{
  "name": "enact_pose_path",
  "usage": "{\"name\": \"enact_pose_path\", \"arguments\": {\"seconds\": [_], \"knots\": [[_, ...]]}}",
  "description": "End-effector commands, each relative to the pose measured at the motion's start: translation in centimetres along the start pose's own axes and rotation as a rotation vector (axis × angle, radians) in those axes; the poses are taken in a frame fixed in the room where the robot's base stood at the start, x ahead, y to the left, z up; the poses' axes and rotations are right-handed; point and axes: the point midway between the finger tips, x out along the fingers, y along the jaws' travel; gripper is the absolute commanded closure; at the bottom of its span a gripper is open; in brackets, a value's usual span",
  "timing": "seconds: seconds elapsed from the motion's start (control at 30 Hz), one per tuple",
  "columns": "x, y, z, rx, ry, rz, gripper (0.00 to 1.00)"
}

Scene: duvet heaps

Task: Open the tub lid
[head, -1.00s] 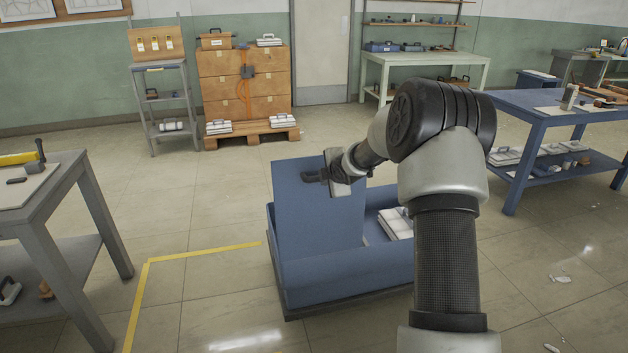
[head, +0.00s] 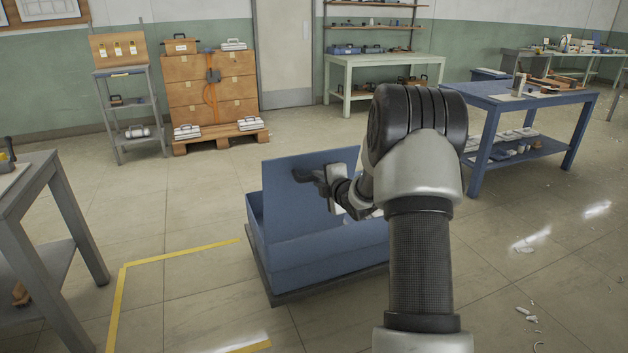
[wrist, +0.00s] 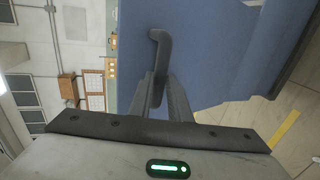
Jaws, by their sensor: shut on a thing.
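The blue tub (head: 335,262) stands on a dark base on the floor in the head view. Its blue lid (head: 290,205) is raised at a steep angle, with the tub open behind it. My gripper (head: 328,181) is shut on the dark lid handle (head: 303,176) near the lid's upper part. In the wrist view, my gripper's fingers (wrist: 162,90) close around the hooked handle (wrist: 161,48), and the blue lid (wrist: 225,50) fills the upper middle. My arm hides the tub's right side and most of its inside.
A grey table (head: 40,195) stands at left and a blue table (head: 530,105) at right. Yellow tape (head: 180,254) marks the floor left of the tub. Wooden drawers on a pallet (head: 220,138) stand behind. Small scraps lie on the floor at right. Open floor surrounds the tub.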

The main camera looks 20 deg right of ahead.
Motion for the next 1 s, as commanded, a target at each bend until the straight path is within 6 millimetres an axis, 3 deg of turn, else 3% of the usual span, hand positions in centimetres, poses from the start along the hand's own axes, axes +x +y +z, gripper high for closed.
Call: {"name": "enact_pose_path", "arguments": {"seconds": [0.03, 0.6, 0.63, 0.73, 1.0], "knots": [[-0.10, -3.49, 0.21, 0.008, -0.005, -0.053, 1.00], [-0.30, -3.61, 0.38, 0.008, -0.002, -0.033, 1.00], [-0.30, -3.61, 0.37, 0.008, -0.002, -0.033, 0.81], [-0.28, -3.56, 0.34, 0.008, -0.002, -0.032, 0.64], [-0.25, -3.16, 0.25, 0.009, -0.001, -0.026, 0.64]]}}
